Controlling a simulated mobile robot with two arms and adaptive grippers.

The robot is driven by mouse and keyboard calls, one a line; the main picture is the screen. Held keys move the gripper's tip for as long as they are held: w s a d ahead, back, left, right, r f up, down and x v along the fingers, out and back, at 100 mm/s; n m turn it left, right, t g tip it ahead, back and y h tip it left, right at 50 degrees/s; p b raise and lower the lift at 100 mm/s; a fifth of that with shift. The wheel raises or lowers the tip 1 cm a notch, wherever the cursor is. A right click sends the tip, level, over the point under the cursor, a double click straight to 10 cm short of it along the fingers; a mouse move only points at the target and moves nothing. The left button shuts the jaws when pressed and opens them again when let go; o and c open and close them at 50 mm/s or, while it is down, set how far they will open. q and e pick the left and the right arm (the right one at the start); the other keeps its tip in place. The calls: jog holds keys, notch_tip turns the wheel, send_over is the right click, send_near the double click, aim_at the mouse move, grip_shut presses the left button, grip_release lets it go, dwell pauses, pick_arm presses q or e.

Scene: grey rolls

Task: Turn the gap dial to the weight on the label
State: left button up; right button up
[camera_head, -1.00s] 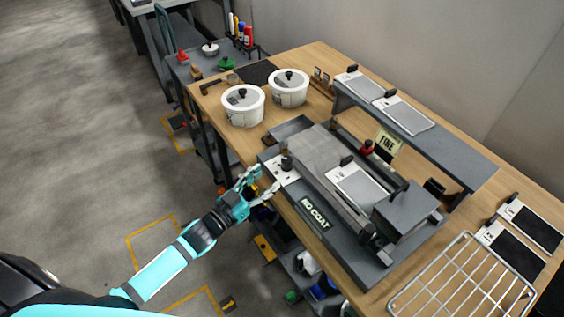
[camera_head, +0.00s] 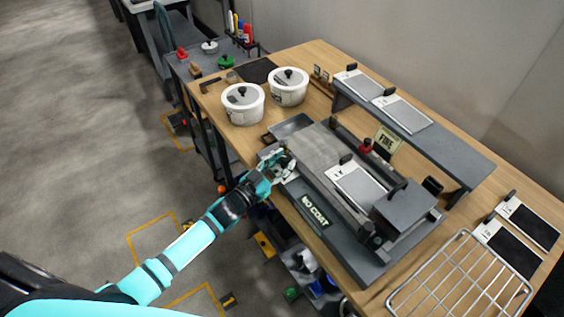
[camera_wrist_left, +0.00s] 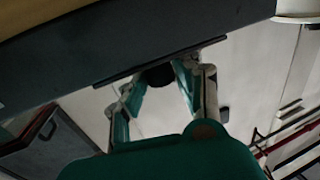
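The coating machine (camera_head: 330,185) stands on the bench with a "NO COAT" plate (camera_head: 313,211) on its front. My left gripper (camera_head: 280,160) is over the machine's left end, where it largely covers the dial in the head view. In the left wrist view a dark round knob (camera_wrist_left: 158,76), seemingly the dial, sits between the two spread fingers of the left gripper (camera_wrist_left: 163,85). I cannot tell whether the fingers touch it. The dial's scale is not readable. A "FINE" label (camera_head: 387,140) stands behind the machine. My right gripper is not in view.
Two white lidded pots (camera_head: 243,103) stand on the bench left of the machine. A grey shelf (camera_head: 440,143) with panels rises behind it. A wire rack (camera_head: 465,280) lies at the front right. A small tray (camera_head: 290,126) sits just behind the left gripper.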

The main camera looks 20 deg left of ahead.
pick_arm(q)
grip_shut()
jog(key=shift+a+m+g+h, duration=0.1)
jog(key=shift+m+g+h, duration=0.4)
jog(key=shift+m+h, duration=0.3)
jog(key=o, duration=0.6)
grip_release()
jog(key=shift+c, duration=0.2)
jog(key=v, duration=1.2)
jog(key=shift+f, duration=0.15)
